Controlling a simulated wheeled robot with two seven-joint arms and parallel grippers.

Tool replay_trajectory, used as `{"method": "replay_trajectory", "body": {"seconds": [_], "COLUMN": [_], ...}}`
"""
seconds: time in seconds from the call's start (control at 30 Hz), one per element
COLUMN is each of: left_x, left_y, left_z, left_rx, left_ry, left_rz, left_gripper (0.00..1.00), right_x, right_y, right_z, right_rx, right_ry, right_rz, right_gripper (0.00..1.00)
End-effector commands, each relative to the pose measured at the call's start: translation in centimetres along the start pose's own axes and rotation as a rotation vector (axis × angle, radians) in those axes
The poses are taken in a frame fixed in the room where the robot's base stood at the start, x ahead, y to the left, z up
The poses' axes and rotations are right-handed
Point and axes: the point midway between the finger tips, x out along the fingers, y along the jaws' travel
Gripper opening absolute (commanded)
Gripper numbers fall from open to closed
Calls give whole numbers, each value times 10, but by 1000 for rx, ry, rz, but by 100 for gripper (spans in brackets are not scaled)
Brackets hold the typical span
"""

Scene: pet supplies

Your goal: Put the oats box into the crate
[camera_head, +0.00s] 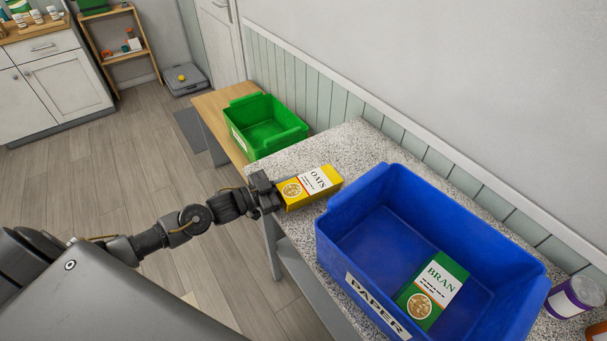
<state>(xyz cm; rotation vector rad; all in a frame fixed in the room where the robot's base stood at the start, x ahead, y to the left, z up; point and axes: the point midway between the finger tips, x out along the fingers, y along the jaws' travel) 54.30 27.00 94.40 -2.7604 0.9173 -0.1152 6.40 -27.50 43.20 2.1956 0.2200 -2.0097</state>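The yellow oats box (313,184) lies on the speckled counter, left of the blue crate. My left gripper (272,191) is at the box's left end, very close to or touching it. The fingertips are small and partly merged with the box end, so I cannot tell whether they are shut on it. The blue crate (357,222), labelled PAPER, stands on the counter and holds a green bran box (434,292). A green crate (266,120) stands empty on a wooden bench behind. My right gripper is not in view.
The speckled counter (345,146) runs along the wall. A purple-and-white jar (573,297) and part of an orange item (598,331) stand right of the blue crate. The blue crate's left part is free inside. A white cabinet (65,88) and wooden shelf (128,56) are far left.

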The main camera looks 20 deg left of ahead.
Motion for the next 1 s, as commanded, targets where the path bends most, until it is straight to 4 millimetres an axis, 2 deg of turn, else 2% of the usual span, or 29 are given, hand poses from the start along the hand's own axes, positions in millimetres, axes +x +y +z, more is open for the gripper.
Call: {"method": "replay_trajectory", "body": {"seconds": [0.33,0.57,0.77,1.0], "left_x": [6,8,7,7], "left_y": [2,4,3,3], "left_z": [-3,3,2,2], "left_rx": [2,2,2,2], "left_ry": [-3,-2,-3,-3], "left_rz": [-14,-11,-12,-12], "left_gripper": [0,0,24,24], "right_x": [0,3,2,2], "right_y": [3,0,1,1], "right_z": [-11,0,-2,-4], "right_rx": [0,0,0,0], "right_ry": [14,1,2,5], "right_rz": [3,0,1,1], "right_gripper": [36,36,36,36]}}
